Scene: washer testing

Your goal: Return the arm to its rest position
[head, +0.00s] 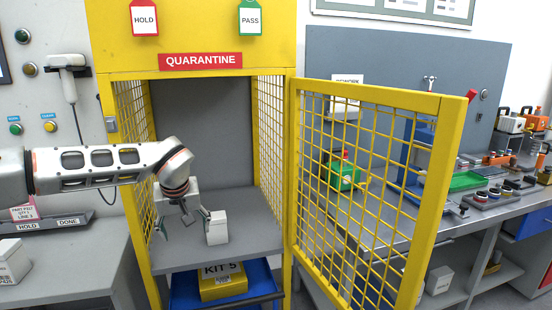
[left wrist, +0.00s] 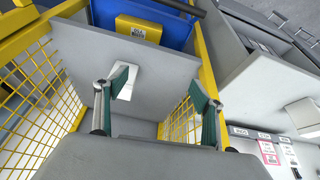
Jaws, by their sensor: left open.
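My left arm reaches in from the left to the open front of the yellow quarantine cage (head: 291,180). My left gripper (head: 187,223) is open above the grey cage shelf (head: 245,205). In the left wrist view its two green-tipped fingers (left wrist: 160,88) are spread wide, with no object clasped between them. A small white box (head: 217,230) stands on the shelf just right of the gripper. In the left wrist view the box (left wrist: 128,88) is partly hidden by one finger; I cannot tell whether they touch. My right gripper is not in view.
The mesh cage door (head: 438,200) stands open to the right, before a metal workbench (head: 390,235). Mesh side walls flank the arm. Below the shelf is a blue bin (head: 190,292) with a yellow KIT 5 box (head: 222,285). A grey counter (head: 80,260) lies left.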

